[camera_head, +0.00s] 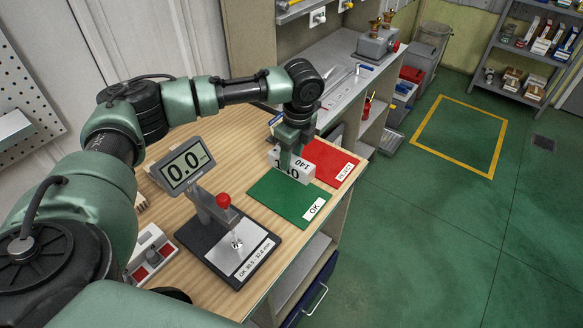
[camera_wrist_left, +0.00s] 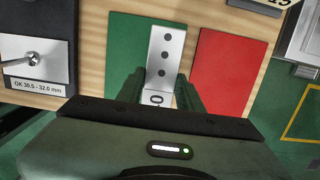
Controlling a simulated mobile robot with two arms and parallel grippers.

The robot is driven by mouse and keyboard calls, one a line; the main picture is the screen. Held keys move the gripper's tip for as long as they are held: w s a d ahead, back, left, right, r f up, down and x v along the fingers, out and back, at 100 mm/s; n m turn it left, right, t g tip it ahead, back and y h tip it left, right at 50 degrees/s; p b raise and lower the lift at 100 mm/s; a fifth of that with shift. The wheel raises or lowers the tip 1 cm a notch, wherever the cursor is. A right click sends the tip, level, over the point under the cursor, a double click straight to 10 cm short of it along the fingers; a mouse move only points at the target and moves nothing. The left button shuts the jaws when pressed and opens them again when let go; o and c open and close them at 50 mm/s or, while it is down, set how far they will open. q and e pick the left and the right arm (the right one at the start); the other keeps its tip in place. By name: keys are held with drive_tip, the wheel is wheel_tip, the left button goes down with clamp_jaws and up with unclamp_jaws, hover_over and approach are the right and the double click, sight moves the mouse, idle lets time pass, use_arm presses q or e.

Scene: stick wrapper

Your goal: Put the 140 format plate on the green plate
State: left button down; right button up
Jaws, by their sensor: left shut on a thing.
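The 140 format plate (camera_head: 303,165) is a pale metal piece with 140 printed on it. In the left wrist view the plate (camera_wrist_left: 167,52) shows a row of dark holes. My left gripper (camera_head: 290,151) is shut on it, with a finger on each side in the left wrist view (camera_wrist_left: 160,97). The green plate (camera_head: 281,197), labelled OK, lies on the wooden bench; it also shows in the left wrist view (camera_wrist_left: 126,47). The format plate is over its far part, near the red plate. I cannot tell whether it touches the green surface. My right gripper is not in view.
A red plate (camera_head: 327,160) labelled REJECT lies just beyond the green plate. A gauge stand (camera_head: 232,240) with a red knob and a display (camera_head: 182,164) reading 0.0 stands on the near side. The bench edge runs along the right.

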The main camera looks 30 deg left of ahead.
sight(292, 171)
use_arm(q)
wheel_tip(292, 171, down, 2)
drive_tip(key=shift+s+d+f, duration=0.1)
drive_tip(key=shift+d, duration=0.05)
wheel_tip(292, 171, down, 3)
drive_tip(key=shift+f+p, duration=0.15)
drive_tip(key=shift+p, duration=0.35)
drive_tip(key=shift+f, duration=0.1)
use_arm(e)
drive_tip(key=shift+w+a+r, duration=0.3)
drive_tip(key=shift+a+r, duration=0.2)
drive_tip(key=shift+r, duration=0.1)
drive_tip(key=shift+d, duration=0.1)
use_arm(q)
drive_tip(key=c, duration=1.1)
unclamp_jaws()
drive_tip(key=shift+o, duration=0.9)
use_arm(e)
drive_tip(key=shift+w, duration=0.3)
